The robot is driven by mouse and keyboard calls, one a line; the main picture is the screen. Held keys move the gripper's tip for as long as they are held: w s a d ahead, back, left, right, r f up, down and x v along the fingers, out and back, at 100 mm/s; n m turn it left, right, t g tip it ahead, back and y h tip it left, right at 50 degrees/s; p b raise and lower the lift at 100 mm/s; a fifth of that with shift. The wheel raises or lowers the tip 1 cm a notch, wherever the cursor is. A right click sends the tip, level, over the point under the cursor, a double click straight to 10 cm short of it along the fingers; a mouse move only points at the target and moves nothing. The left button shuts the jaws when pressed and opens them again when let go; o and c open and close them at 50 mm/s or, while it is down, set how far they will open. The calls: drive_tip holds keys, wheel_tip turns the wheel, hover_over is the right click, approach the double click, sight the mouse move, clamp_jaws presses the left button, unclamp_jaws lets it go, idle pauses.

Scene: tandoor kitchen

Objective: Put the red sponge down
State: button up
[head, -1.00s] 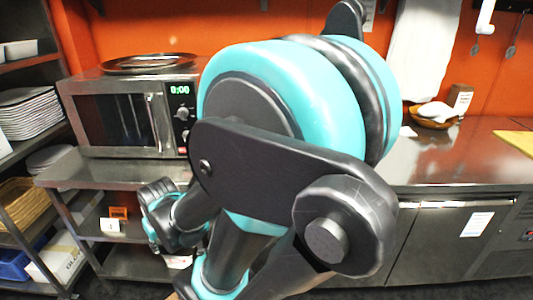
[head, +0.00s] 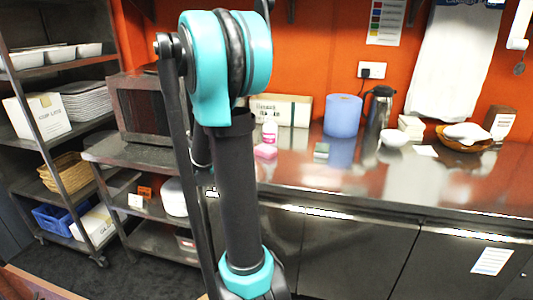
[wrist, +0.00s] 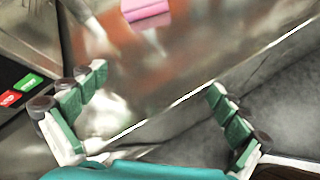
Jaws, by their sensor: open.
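A pink-red block, which looks like the red sponge (head: 265,152), lies on the steel counter (head: 340,180) just right of my arm in the head view. In the wrist view the red sponge (wrist: 146,10) is at the top edge, partly cut off, lying on the shiny steel. My gripper (wrist: 157,82) is open and empty, its two green-padded fingers spread wide. The sponge is beyond the fingertips and apart from them. In the head view my gripper cannot be made out behind my arm.
A microwave (head: 140,105) stands left of my arm. Near the sponge are a pink-and-white bottle (head: 269,131), a green block (head: 321,151), a blue roll (head: 342,115) and a steel flask (head: 377,108). The counter's front is clear. A shelf rack (head: 50,145) stands at left.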

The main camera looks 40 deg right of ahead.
drive_tip(key=w+d+r+n+h, duration=0.1)
drive_tip(key=w+d+r+n, duration=0.1)
drive_tip(key=w+d+n, duration=0.1)
drive_tip(key=w+d+r+n+h, duration=0.1)
drive_tip(key=d, duration=0.1)
drive_tip(key=shift+w+d+n+h, duration=0.2)
drive_tip(key=shift+w+n+h, duration=0.1)
drive_tip(key=shift+w+n, duration=0.1)
drive_tip(key=x, duration=1.1)
drive_tip(key=shift+w+d+f, duration=0.1)
drive_tip(key=shift+d, duration=0.25)
drive_tip(key=shift+s+f+x, duration=0.1)
drive_tip(key=shift+f+x, duration=0.05)
drive_tip(key=shift+x, duration=1.2)
drive_tip(key=shift+s+f+x, duration=0.15)
drive_tip(key=shift+x, duration=1.15)
drive_tip(key=c, duration=0.7)
drive_tip(key=shift+c, duration=0.2)
